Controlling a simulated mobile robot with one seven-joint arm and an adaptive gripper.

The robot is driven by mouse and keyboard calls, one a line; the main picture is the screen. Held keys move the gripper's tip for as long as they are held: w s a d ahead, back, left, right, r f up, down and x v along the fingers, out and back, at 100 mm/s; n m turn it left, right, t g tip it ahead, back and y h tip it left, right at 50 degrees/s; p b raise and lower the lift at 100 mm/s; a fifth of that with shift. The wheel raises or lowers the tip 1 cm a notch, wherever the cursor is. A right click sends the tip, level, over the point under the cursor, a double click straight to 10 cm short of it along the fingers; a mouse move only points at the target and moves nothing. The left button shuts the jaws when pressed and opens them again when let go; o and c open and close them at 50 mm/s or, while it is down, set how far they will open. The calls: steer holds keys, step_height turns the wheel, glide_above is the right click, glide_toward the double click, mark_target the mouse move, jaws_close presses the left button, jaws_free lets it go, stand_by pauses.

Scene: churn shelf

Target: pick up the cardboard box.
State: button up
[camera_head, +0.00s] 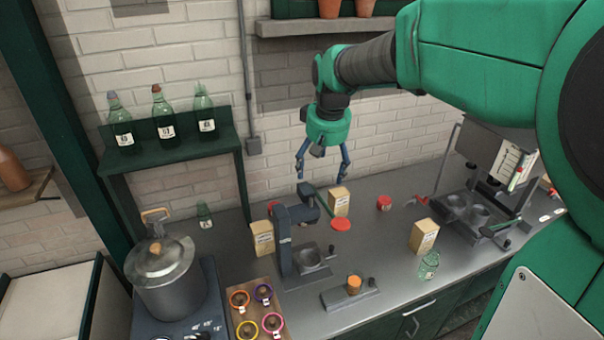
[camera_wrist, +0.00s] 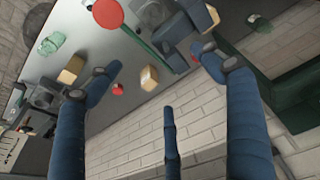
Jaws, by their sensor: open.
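Three tan cardboard boxes with printed labels stand on the counter in the head view; I cannot tell which one is meant. One box (camera_head: 339,201) stands at the back, below and slightly right of my gripper. Another box (camera_head: 263,238) is left of the dark press, and a third box (camera_head: 424,237) stands to the right, behind a small glass bottle. My gripper (camera_head: 322,166) hangs open and empty above the counter, fingers pointing down. In the wrist view, the back box (camera_wrist: 149,78) appears between the spread blue fingers, with the right box (camera_wrist: 72,68) to its left.
The dark press (camera_head: 285,240) and a red disc (camera_head: 341,224) stand close to the back box. A red lid (camera_head: 384,203) lies to its right. The glass bottle (camera_head: 429,265) fronts the right box. A pot (camera_head: 163,275) and bottle shelf (camera_head: 170,150) are left.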

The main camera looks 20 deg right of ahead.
steer(key=w+d+f+p, duration=0.25)
steer(key=w+d, duration=0.25)
steer(key=w, duration=0.4)
steer(key=g+p, duration=0.3)
steer(key=p, duration=0.3)
glide_above(339, 191)
steer(key=shift+n, duration=0.3)
step_height(339, 191, down, 22)
steer(key=shift+s+f, duration=0.1)
steer(key=shift+f, duration=0.1)
steer(key=shift+f, duration=0.15)
steer(key=shift+f, duration=4.15)
steer(key=shift+f+p, duration=0.35)
steer(key=shift+f, duration=2.25)
